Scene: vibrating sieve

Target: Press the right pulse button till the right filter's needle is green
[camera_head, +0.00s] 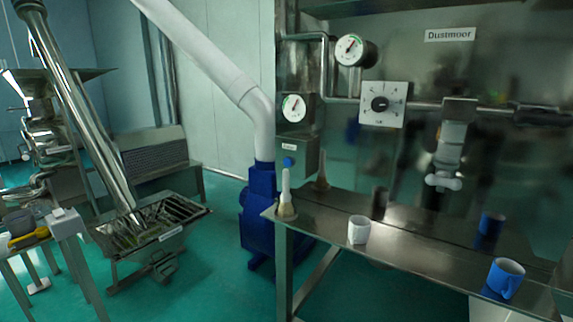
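A blue round button (289,162) sits on a small grey box (306,158) with a label, on the left edge of the steel panel. A round white gauge (293,107) is on the panel above it. A second round gauge (350,49) is higher and further right. Both needles tilt up to the right; their coloured zones are too small to read surely. I cannot tell which gauge is the right filter's, and only this one button shows. Neither of my grippers is in view.
A square dial plate (397,105) and a "Dustmoor" sign (450,35) are on the panel. A steel shelf (400,252) below holds a brush (286,198), a white cup (359,229) and a blue mug (506,278). A blue blower (259,213) stands left of it.

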